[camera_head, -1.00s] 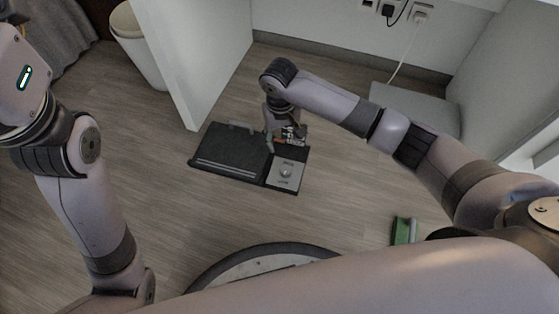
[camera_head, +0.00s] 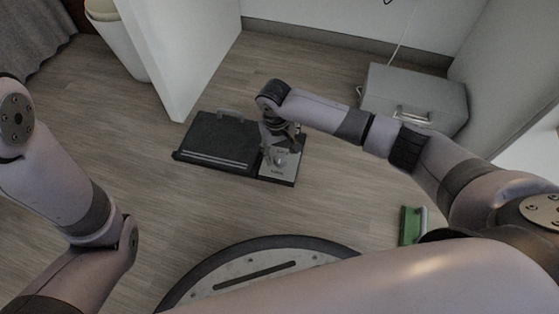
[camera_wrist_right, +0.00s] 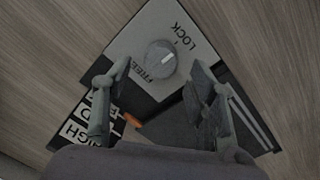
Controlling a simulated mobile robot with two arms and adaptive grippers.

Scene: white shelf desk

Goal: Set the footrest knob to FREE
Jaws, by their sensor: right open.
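The footrest (camera_head: 222,137) is a flat black platform on the floor, with a grey plate (camera_head: 289,165) at its right end. The plate carries the round grey knob (camera_head: 281,159), which also shows in the right wrist view (camera_wrist_right: 158,55). In that view LOCK is printed above right of the knob and FREE below left. A white mark lies on the knob's right part. My right gripper (camera_head: 281,141) is over the plate. In the wrist view its open fingers (camera_wrist_right: 158,66) sit either side of the knob's lower part; contact is not evident. My left gripper is out of view.
Beside the knob plate, a black and white label (camera_wrist_right: 85,118) reads HIGH, with an orange piece (camera_wrist_right: 133,120) near it. A green object (camera_head: 408,226) lies nearer. A white panel (camera_head: 190,55) stands behind the footrest.

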